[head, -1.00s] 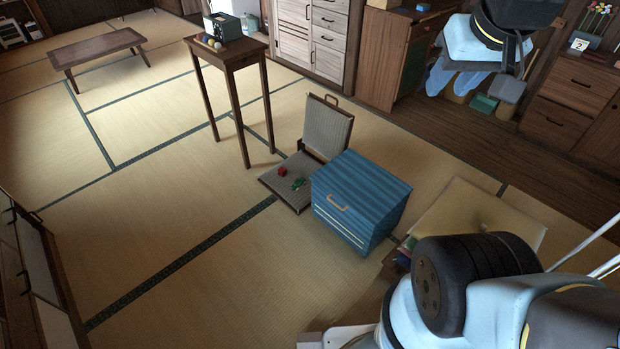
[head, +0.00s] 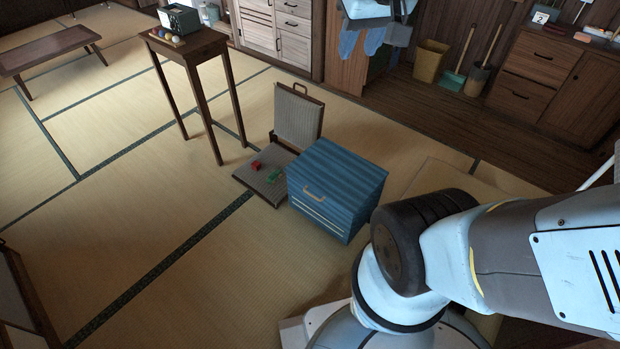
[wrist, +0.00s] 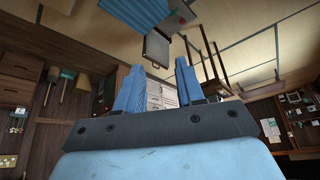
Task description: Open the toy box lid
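Part of the box also shows upside down at the top of the wrist view (wrist: 140,10). My gripper (wrist: 158,85) has two blue fingers, spread apart with nothing between them. In the head view my gripper (head: 372,30) hangs at the top edge, partly cut off, well apart from the box.
A legless chair (head: 298,118) with a red block (head: 255,165) and a green toy (head: 274,175) on its seat stands left of the box. A tall side table (head: 186,50) is behind it. Open tatami lies in front and left. Cabinets line the back wall.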

